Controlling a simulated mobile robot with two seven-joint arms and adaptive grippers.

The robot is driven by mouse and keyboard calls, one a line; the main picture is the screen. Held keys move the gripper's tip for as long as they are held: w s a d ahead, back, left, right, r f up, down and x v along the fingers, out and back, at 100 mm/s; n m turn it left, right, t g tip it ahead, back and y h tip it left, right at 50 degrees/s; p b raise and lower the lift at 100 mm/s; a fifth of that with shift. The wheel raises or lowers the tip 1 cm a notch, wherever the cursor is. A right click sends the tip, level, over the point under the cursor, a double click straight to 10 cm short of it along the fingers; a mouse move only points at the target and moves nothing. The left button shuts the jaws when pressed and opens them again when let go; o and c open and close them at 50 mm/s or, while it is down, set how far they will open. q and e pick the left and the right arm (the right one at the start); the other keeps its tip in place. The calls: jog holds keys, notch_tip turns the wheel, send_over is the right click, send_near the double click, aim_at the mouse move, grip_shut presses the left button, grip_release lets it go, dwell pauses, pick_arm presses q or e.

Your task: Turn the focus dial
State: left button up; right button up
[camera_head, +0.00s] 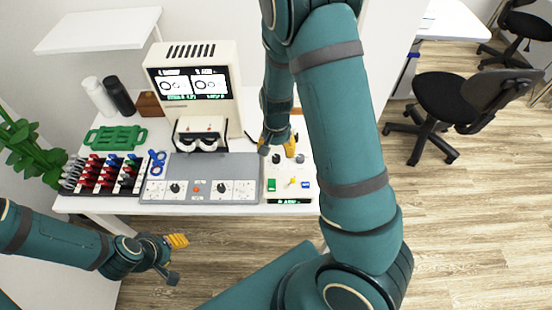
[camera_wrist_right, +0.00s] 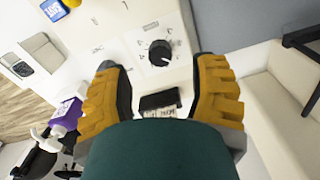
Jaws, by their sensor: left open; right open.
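A black round dial (camera_wrist_right: 159,53) with a white pointer line stands on a white panel in the right wrist view, with small markings around it. I cannot read whether its label says focus. My right gripper (camera_head: 277,146) is open above the back of the white control box (camera_head: 281,197). In the right wrist view its two yellow fingers lie to either side of the dial, apart from it. In the head view a dark dial (camera_head: 276,159) shows just below the fingers. My left gripper (camera_head: 176,259) is open and empty in front of the table.
A blue button (camera_head: 305,185), a yellow knob (camera_head: 293,181) and a green button (camera_head: 271,185) sit on the control box. A grey panel with dials (camera_head: 200,190) lies to its left. Behind stands a white machine with a screen (camera_head: 194,83). Racked coloured items (camera_head: 105,172) stand farther left.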

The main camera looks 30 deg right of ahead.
aim_at(276, 157)
jog(key=shift+f+b, duration=0.35)
jog(key=shift+f, duration=1.85)
grip_shut()
